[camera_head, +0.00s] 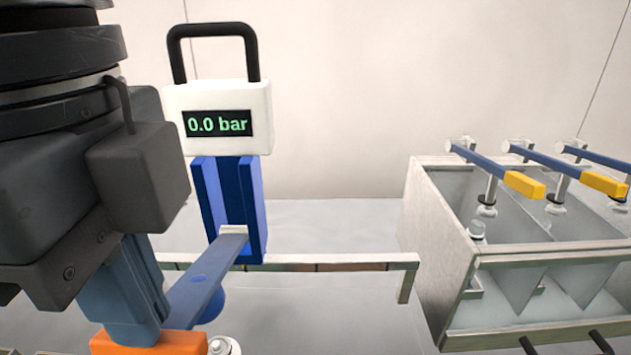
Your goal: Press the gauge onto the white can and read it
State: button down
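The gauge (218,117) is a white box with a black loop handle, and its display reads "0.0 bar". It is upright at or above a blue upright holder (255,205); I cannot tell how they join. A small white round top (223,346), perhaps the white can's, shows at the bottom edge; the rest is out of frame or hidden. My gripper (130,300) comes in from the left, apart from the gauge. Its blue-grey finger part reaches down to an orange block (150,343). Whether it is closed on that block cannot be told.
A blue lever arm (200,283) slopes from the blue holder towards the orange block. A low metal rail (340,262) runs behind it. At right stands an open metal bin (440,235) with sloped dividers and several blue levers with yellow ends (525,185) above it.

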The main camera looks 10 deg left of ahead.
notch_tip(320, 180, down, 8)
jog(key=s+b, duration=0.1)
jog(key=b, duration=0.6)
jog(key=shift+s+d+r, duration=0.15)
jog(key=shift+s+d, duration=0.05)
jog(key=shift+s, duration=0.15)
dwell(0.4)
dwell(0.6)
notch_tip(320, 180, up, 14)
jog(key=w+p, duration=0.2)
jog(key=p, duration=0.6)
jog(key=shift+a+r, duration=0.2)
jog(key=shift+a, duration=0.05)
